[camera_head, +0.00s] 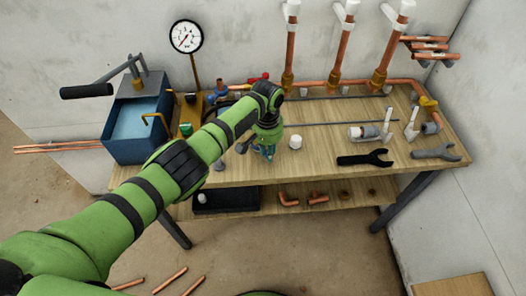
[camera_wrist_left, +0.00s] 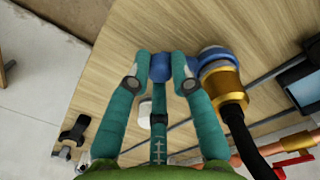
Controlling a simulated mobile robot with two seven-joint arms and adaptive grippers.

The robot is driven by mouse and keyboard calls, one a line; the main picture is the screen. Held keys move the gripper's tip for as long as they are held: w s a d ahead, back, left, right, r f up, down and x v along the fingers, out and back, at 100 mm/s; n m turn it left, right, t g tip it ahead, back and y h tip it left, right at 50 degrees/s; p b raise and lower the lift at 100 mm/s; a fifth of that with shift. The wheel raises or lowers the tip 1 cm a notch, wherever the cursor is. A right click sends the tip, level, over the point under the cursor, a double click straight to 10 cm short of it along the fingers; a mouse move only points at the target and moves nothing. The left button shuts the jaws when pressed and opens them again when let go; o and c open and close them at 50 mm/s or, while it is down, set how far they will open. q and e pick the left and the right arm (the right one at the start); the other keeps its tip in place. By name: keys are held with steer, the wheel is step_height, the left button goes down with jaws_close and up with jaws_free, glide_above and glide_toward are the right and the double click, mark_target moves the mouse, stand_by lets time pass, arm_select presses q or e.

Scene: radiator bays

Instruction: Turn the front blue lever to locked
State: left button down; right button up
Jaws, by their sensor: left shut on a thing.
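My left gripper (camera_head: 264,150) reaches over the front part of the workbench, its teal fingers pointing down. In the left wrist view the left gripper (camera_wrist_left: 159,82) is shut on a small blue part, which looks like the front blue lever (camera_wrist_left: 160,66). The fingertips press on it from both sides. Beside it is a brass fitting (camera_wrist_left: 222,84) with a blue collar and a black hose. In the head view the gripper and forearm hide the lever, so its angle cannot be told. My right gripper is not in view.
The wooden workbench (camera_head: 330,165) holds a white cap (camera_head: 296,142), a black wrench (camera_head: 365,158) and a grey wrench (camera_head: 436,152). Upright copper pipes (camera_head: 290,55) stand at the back. A blue tank (camera_head: 135,125) and a gauge (camera_head: 186,37) are at left.

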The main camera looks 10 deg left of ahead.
arm_select(q)
steer(key=shift+w+d+n, duration=0.15)
steer(key=shift+n, duration=0.35)
stand_by(0.3)
steer(key=c, duration=1.1)
jaws_free()
step_height(320, 180, up, 12)
steer(key=shift+a, duration=0.2)
